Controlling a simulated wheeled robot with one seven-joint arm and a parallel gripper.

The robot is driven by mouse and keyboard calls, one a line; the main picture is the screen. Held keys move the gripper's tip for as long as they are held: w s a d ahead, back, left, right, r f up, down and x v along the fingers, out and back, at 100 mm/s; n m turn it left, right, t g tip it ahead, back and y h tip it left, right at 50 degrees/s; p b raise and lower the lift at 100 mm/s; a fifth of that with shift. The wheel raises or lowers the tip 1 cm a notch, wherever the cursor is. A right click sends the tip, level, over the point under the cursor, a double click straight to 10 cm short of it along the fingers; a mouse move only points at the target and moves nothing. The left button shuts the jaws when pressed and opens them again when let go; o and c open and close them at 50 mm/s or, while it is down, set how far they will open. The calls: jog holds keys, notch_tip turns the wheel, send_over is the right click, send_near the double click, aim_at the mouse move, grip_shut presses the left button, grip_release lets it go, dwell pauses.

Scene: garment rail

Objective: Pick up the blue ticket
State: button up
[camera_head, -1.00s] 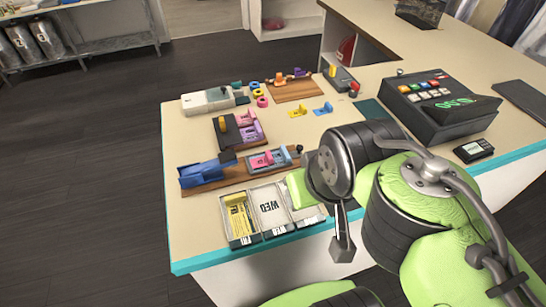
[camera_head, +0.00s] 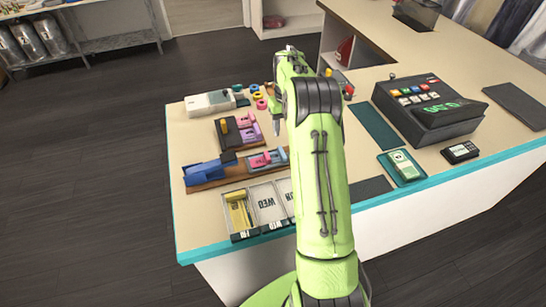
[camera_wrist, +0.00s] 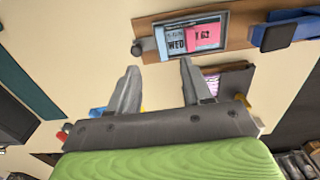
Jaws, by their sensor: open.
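My gripper (camera_wrist: 158,66) is open and empty in the wrist view, its two grey fingers over bare counter. In the head view my gripper (camera_head: 277,128) points down above the middle of the counter, partly hidden by my arm. A yellow bit (camera_wrist: 143,105) shows behind the fingers.
A tray with pink and blue tickets (camera_head: 268,159) sits on a wooden board beside a blue block (camera_head: 202,172). Pink and purple tickets (camera_head: 248,128) lie on a dark board. A black register (camera_head: 430,107) stands right.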

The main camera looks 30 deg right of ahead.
send_over(283, 155)
jog(key=f, duration=0.6)
jog(key=shift+w+d, duration=0.1)
jog(key=shift+d, duration=0.1)
notch_tip(283, 155, down, 6)
jog(key=shift+r+p, duration=0.1)
jog(key=shift+p, duration=0.2)
jog(key=shift+a, duration=0.1)
grip_shut()
